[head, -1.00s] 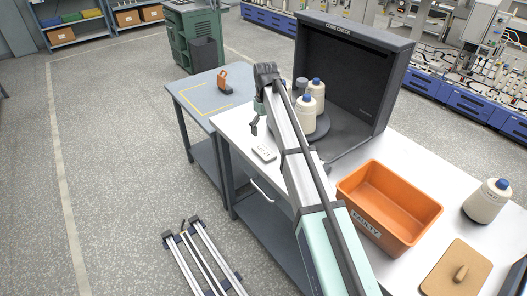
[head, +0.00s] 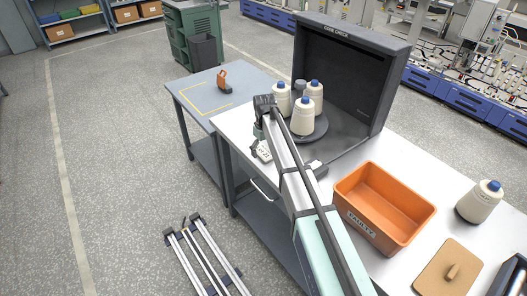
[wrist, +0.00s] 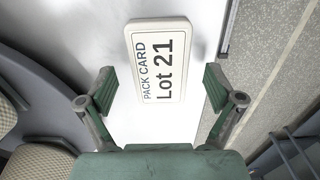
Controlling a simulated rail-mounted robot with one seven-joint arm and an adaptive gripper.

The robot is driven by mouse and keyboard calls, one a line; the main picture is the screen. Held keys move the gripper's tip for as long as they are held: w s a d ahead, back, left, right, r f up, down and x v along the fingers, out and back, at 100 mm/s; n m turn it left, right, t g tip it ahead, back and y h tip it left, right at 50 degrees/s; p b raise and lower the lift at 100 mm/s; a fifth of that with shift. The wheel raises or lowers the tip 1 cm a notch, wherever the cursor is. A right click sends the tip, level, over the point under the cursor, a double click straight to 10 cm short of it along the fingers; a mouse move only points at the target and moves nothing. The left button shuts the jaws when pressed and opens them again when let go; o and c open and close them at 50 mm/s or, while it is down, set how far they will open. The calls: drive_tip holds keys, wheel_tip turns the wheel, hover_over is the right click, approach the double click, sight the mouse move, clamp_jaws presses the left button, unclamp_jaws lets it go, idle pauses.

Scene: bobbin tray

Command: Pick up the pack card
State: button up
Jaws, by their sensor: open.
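The pack card (wrist: 160,60) is a white rounded card printed "PACK CARD Lot 21". It lies on the white table top near the table's edge. My gripper (wrist: 160,82) is open with its two green fingers apart on either side of the card in the wrist view, and nothing is held. In the head view, my gripper (head: 256,148) is low over the left end of the table and partly covers the card (head: 265,151). How far the fingertips are above the table is hard to tell.
Several cream bobbins with blue tops (head: 303,116) stand on a dark round tray (head: 318,134) beside the dark "CORE CHECK" hood (head: 345,80). An orange "FAULTY" bin (head: 360,223) stands to the right. A grey table (head: 205,100) with an orange object (head: 223,81) adjoins at the back left.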

drive_tip(key=shift+f, duration=0.2)
drive_tip(key=c, duration=1.2)
drive_tip(key=shift+r, duration=0.15)
drive_tip(key=shift+c, duration=0.2)
